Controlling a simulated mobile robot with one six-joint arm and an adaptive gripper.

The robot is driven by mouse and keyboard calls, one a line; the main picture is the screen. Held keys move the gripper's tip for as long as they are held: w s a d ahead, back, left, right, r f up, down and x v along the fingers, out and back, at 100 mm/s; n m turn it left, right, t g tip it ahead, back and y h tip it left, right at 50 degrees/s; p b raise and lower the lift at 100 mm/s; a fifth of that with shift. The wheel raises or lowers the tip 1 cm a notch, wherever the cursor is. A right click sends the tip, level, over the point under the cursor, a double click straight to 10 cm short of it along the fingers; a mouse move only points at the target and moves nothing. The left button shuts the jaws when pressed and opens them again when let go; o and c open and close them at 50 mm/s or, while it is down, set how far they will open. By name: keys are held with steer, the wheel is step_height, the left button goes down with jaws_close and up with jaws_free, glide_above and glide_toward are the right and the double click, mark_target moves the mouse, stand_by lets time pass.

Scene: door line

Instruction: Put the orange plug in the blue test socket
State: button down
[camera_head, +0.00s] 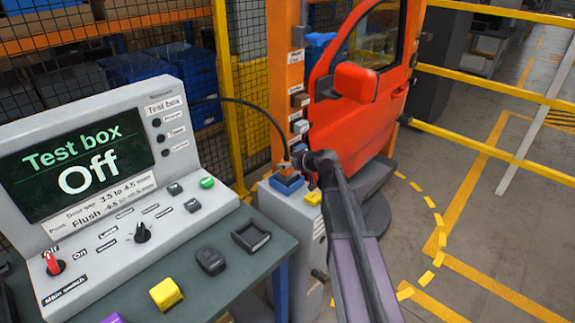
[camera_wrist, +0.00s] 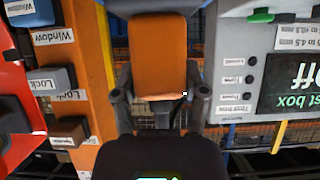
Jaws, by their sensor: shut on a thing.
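The orange plug (camera_wrist: 158,55) sits between the two fingers of my gripper (camera_wrist: 160,100) in the wrist view, and the fingers are shut on it. In the head view my gripper (camera_head: 297,163) is just above the blue test socket (camera_head: 287,184), with a little of the orange plug (camera_head: 284,167) showing at its left. A black cable arcs from the test box to the plug. I cannot tell whether the plug touches the socket. The socket does not show clearly in the wrist view.
The test box (camera_head: 190,150) reads "Off" on its screen. A yellow block (camera_head: 313,198) is close right of the socket. An orange post with labelled sockets (camera_head: 297,90) and the red door (camera_head: 360,110) stand behind. A yellow block (camera_head: 166,292) lies on the bench.

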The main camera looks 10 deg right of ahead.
steer(key=shift+f, duration=0.2)
steer(key=shift+c, duration=0.6)
jaws_free()
steer(key=shift+r, duration=0.15)
steer(key=shift+r, duration=0.15)
steer(key=p+v, duration=0.5)
steer(key=v, duration=0.7)
steer(key=shift+p, duration=0.35)
